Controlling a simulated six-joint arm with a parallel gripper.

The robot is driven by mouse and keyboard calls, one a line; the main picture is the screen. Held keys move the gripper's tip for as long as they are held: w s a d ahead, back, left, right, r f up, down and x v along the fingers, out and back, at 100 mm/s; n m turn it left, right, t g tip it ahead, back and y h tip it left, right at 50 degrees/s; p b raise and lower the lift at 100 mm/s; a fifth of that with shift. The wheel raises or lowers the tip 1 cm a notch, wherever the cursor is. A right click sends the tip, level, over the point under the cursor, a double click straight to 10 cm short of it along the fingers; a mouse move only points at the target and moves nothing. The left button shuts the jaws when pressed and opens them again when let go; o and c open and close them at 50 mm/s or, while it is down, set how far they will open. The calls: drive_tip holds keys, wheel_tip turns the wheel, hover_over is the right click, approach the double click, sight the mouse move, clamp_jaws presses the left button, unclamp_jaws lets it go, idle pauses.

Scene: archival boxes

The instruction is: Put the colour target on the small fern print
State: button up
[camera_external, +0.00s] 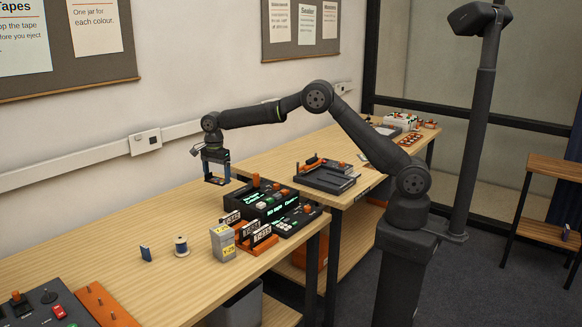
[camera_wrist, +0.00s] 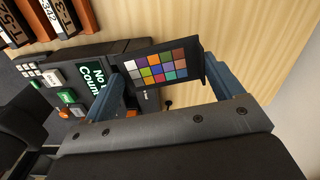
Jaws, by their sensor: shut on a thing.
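The colour target (camera_wrist: 156,68) is a dark card with several coloured squares. My gripper (camera_wrist: 165,88) is shut on it, with one blue finger at each side, and the card is tilted in the wrist view. In the external view my gripper (camera_external: 215,172) holds the colour target (camera_external: 214,181) in the air above the wooden table, left of the black control units. I cannot make out the small fern print in either view.
Below my gripper stand black control units (camera_external: 262,203) with lit green displays and labelled tape cases (camera_external: 256,236). A yellow-grey box (camera_external: 223,242), a spool (camera_external: 181,246) and a small blue item (camera_external: 146,254) stand nearer. The table's left rear is clear.

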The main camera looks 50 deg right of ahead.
sight(219, 179)
wheel_tip(219, 179, up, 3)
drive_tip(key=shift+r, duration=0.2)
drive_tip(key=shift+w+d+r, duration=0.25)
drive_tip(key=shift+d, duration=0.3)
drive_tip(key=w+d, duration=0.2)
drive_tip(key=d, duration=0.8)
drive_tip(key=w+d, duration=0.3)
drive_tip(key=d, duration=0.8)
drive_tip(key=s+d+m, duration=0.1)
drive_tip(key=s+d, duration=0.2)
drive_tip(key=d, duration=2.4)
drive_tip(key=s+d, duration=1.1)
drive_tip(key=d, duration=0.5)
drive_tip(key=s+d, duration=1.2)
drive_tip(key=d, duration=0.4)
drive_tip(key=s+d, duration=0.8)
drive_tip(key=s, duration=0.6)
drive_tip(key=shift+m, duration=0.4)
drive_tip(key=w+f, duration=0.3)
drive_tip(key=f, duration=0.1)
drive_tip(key=w+f, duration=0.8)
drive_tip(key=shift+a, duration=0.3)
drive_tip(key=shift+w+f, duration=0.25)
drive_tip(key=shift+f, duration=1.8)
